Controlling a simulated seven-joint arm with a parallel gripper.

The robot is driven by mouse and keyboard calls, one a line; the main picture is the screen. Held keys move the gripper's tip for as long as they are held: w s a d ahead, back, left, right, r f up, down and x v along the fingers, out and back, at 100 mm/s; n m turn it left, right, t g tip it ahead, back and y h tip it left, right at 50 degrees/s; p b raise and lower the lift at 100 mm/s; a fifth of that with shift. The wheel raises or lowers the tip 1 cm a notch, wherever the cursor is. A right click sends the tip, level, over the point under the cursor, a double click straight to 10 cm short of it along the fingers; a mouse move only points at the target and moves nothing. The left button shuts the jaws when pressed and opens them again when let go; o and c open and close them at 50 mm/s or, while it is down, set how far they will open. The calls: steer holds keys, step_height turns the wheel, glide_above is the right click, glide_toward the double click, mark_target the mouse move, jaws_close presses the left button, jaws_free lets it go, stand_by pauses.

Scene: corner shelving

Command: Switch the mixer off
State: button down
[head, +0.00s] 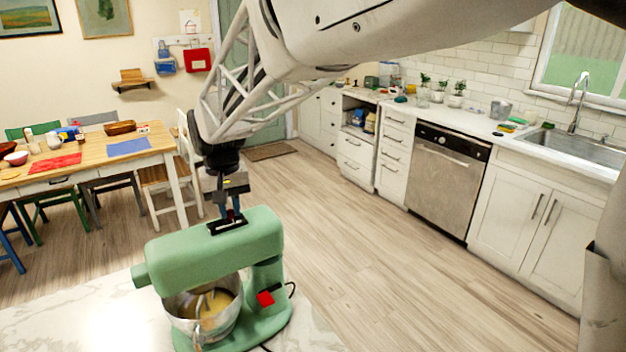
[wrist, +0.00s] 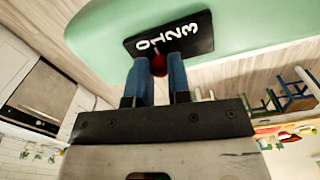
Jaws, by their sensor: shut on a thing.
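The green stand mixer (head: 215,250) stands on the marble counter, its head lowered over a metal bowl (head: 203,310) with pale yellow contents. On top of the head is a black plate (head: 229,226), which shows white numbers 0 to 3 in the wrist view (wrist: 197,38). My gripper (head: 231,213) reaches down onto this plate from above. In the wrist view its blue fingers (wrist: 158,66) are shut on a small red knob (wrist: 158,65) beside the numbers. A red part (head: 265,298) shows on the mixer's base.
The marble counter (head: 105,318) is clear left of the mixer; a dark cord runs at its right. A wooden table (head: 95,160) with bowls and mats stands at the left. Beyond the open floor (head: 350,240) are a dishwasher (head: 437,180), cabinets and a sink (head: 575,148).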

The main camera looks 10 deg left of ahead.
steer(key=shift+w+d, duration=0.5)
steer(key=c, duration=1.1)
jaws_free()
steer(key=shift+o, duration=0.2)
steer(key=shift+r, duration=0.15)
step_height(320, 180, up, 8)
steer(key=shift+f, duration=0.25)
